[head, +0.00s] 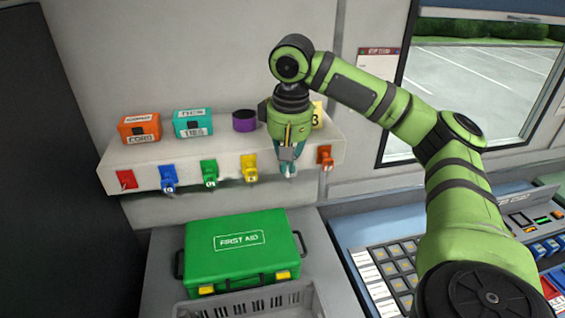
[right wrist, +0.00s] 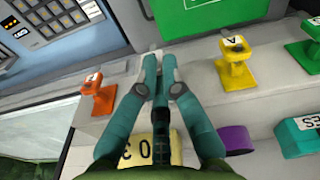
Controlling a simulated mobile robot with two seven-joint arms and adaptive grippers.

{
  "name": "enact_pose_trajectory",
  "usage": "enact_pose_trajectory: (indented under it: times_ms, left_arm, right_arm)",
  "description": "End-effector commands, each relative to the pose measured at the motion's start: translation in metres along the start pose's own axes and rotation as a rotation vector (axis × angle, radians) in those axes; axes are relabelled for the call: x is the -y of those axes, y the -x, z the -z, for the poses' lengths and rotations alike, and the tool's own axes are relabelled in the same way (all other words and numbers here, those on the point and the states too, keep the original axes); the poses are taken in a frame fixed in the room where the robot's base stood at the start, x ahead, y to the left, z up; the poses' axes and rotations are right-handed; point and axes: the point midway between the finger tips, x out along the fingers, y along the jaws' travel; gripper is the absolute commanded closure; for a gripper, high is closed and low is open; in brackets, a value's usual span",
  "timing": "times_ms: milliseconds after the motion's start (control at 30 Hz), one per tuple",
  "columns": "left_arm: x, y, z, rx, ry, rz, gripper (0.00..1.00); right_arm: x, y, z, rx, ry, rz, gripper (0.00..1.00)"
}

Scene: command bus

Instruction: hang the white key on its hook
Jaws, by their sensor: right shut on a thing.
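My right gripper (head: 289,172) is in front of the hook row on the white shelf's front edge, between the yellow hook (head: 250,167) and the orange hook (head: 325,157). Its teal fingers are closed together, as the right wrist view (right wrist: 158,72) also shows. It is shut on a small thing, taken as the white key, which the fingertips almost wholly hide. The white key's hook cannot be made out; the gripper covers that part of the edge. I cannot tell whether key and hook touch. My left gripper is out of view.
Red (head: 126,179), blue (head: 168,178) and green (head: 209,173) hooks line the shelf (head: 140,155) to the left. Orange (head: 139,127) and teal (head: 193,122) boxes and a purple cup (head: 244,120) stand on top. A green first aid case (head: 240,255) lies below.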

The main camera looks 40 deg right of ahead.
Motion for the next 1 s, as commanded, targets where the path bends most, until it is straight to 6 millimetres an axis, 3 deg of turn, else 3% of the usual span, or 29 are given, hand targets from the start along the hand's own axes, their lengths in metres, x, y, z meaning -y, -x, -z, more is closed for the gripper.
enact_pose_trajectory:
  times_ms: [33, 100, 133, 1000]
  left_arm:
    - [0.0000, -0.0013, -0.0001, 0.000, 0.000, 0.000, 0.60]
    - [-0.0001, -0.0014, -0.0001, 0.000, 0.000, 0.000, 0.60]
    - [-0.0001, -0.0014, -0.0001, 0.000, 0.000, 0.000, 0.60]
    - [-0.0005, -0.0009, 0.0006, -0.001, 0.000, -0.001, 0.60]
  right_arm:
    - [-0.0188, -0.0058, 0.0057, -0.013, -0.046, -0.048, 1.00]
    - [-0.0189, -0.0065, 0.0054, -0.012, -0.046, -0.049, 0.73]
    - [-0.0189, -0.0068, 0.0053, -0.011, -0.046, -0.049, 0.65]
    - [-0.0175, -0.0021, 0.0057, -0.017, -0.049, -0.045, 0.65]
